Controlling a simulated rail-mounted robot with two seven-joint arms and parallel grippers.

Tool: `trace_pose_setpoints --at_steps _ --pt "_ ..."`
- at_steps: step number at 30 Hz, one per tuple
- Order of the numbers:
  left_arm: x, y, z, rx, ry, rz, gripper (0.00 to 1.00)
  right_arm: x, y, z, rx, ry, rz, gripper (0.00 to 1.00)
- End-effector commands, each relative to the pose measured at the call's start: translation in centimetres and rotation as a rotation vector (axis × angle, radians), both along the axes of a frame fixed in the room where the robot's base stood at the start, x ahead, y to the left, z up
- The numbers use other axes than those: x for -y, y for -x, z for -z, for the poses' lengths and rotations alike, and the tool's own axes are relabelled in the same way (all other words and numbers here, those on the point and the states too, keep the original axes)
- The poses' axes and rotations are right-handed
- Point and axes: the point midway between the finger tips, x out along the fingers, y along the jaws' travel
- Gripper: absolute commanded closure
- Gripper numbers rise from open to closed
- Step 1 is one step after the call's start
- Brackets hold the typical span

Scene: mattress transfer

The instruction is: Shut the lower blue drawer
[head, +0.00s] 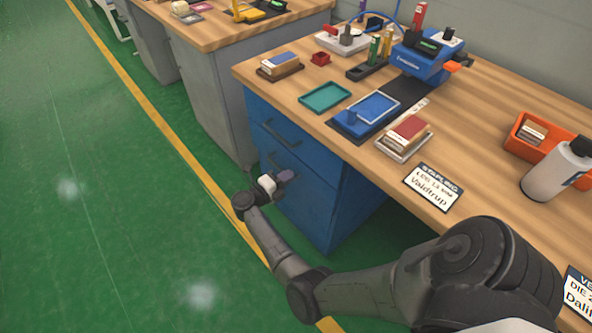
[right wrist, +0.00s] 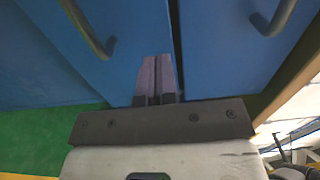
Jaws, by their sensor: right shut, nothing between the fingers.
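The lower blue drawer (head: 304,207) is in the blue cabinet under the near workbench. Its front looks flush or nearly flush with the cabinet; I cannot tell if a small gap remains. My right gripper (head: 287,177) is shut and empty, with its fingertips at the upper part of that front, near the dark handle. In the right wrist view the closed fingers (right wrist: 155,75) lie against or just before the lower drawer front (right wrist: 115,72), beside the dark seam between the drawers. The lower handle (right wrist: 92,30) is left of them. My left gripper is not in view.
The upper blue drawer (head: 265,118) looks shut; its handle also shows in the right wrist view (right wrist: 275,20). The wooden benchtop (head: 460,120) above carries trays, a blue device (head: 425,60) and a white bottle (head: 557,172). Green floor (head: 100,200) left of the cabinet is clear.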

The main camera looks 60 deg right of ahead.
Motion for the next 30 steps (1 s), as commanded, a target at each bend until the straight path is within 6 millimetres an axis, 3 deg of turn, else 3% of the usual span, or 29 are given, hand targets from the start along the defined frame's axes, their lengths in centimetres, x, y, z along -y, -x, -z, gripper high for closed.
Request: trace_pose_setpoints --at_steps 6,13,21,30 --pt "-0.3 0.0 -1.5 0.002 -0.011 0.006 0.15 -4.3 -1.7 -0.4 -0.001 -0.004 -0.003 1.00" --pt "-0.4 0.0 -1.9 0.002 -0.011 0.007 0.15 -7.3 -2.8 -0.2 0.000 -0.002 -0.003 1.00" --pt "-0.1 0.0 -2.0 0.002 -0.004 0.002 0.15 -8.7 -3.3 -0.1 0.000 -0.001 -0.002 1.00" --pt "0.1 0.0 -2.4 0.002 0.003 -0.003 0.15 -8.3 -3.4 -0.6 0.000 0.013 -0.023 1.00"
